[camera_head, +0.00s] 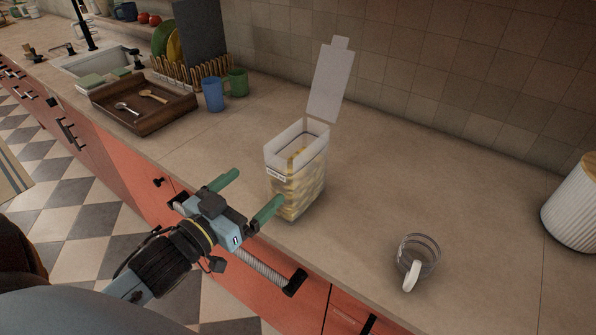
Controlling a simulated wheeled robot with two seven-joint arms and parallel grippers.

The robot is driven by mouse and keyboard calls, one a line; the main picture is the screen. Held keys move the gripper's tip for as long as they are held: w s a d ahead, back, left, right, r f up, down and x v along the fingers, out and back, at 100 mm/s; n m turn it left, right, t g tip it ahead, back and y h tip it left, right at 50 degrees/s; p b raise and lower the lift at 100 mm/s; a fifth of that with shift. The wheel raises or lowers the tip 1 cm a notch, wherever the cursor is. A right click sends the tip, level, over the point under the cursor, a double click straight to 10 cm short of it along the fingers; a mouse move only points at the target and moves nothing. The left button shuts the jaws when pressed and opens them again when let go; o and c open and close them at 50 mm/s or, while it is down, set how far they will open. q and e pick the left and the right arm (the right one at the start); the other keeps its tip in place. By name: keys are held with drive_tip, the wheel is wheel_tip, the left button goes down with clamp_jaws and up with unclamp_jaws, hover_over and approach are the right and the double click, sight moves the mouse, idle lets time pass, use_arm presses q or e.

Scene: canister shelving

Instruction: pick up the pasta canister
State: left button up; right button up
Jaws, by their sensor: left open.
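The pasta canister (300,183) stands upright on the counter in the middle of the head view. It is clear with a white rim, a small label and yellowish pasta inside. Its white lid (331,83) is swung up and open at the back. My left gripper (246,193) is open, with two green fingers spread apart, in front of the canister and to its left. The right finger's tip appears close to the canister's lower left side; I cannot tell whether it touches. Nothing is between the fingers. My right gripper is not in view.
A glass mug (418,262) with a pale handle stands at the right front. A white ribbed container (575,205) is at the right edge. Blue (213,95) and green (237,83) mugs, a wooden tray (143,118) and a dish rack stand back left. Counter (400,165) around the canister is clear.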

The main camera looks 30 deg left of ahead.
sight(276, 169)
use_arm(q)
drive_tip(key=w, duration=0.8)
drive_tip(key=shift+d+p, duration=0.3)
drive_tip(key=shift+d, duration=0.05)
drive_tip(key=shift+w+d, duration=0.15)
drive_tip(key=shift+w, duration=1.1)
drive_tip(key=shift+w+d, duration=0.1)
drive_tip(key=shift+w, duration=1.15)
drive_tip(key=shift+c, duration=0.2)
